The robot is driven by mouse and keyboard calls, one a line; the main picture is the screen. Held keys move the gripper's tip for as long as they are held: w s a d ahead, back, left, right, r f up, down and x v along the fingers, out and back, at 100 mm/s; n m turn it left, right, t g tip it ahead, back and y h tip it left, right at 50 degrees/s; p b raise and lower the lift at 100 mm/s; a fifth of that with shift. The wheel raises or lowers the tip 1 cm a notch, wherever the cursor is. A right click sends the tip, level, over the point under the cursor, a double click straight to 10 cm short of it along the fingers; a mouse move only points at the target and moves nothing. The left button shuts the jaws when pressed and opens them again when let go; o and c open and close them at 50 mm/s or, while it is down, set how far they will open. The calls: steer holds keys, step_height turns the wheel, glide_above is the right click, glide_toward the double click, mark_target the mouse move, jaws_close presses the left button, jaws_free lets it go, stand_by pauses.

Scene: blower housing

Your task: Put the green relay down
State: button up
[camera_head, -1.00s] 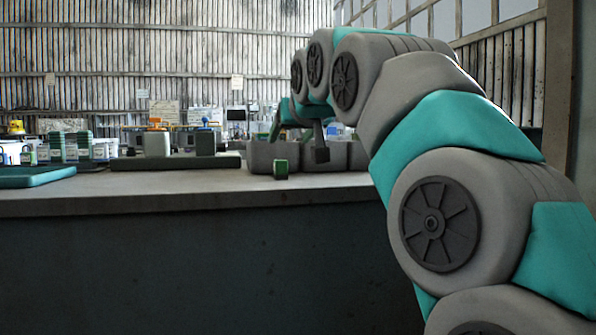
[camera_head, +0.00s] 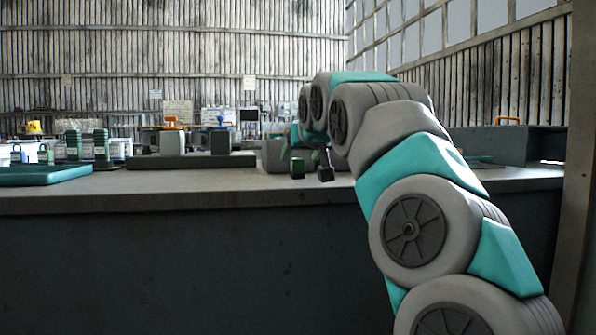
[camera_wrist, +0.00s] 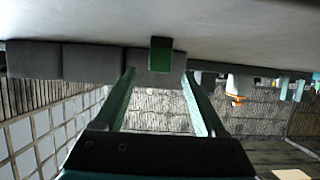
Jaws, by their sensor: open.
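The green relay (camera_head: 297,169) is a small dark green block. It stands on the bench top (camera_head: 190,183) near the front of the grey bins (camera_head: 272,156). My gripper (camera_head: 303,158) is close by it, low over the bench. In the wrist view, which looks upside down, the relay (camera_wrist: 161,55) lies just beyond the tips of the two green fingers (camera_wrist: 158,76) and between their lines. The fingers are apart, with nothing held between them. The relay's far side is hidden.
A dark block with pale and dark uprights (camera_head: 190,160) stands to the left of the relay. The bench front strip is clear.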

mark_target(299, 179)
steer(key=shift+x, duration=1.55)
jaws_close()
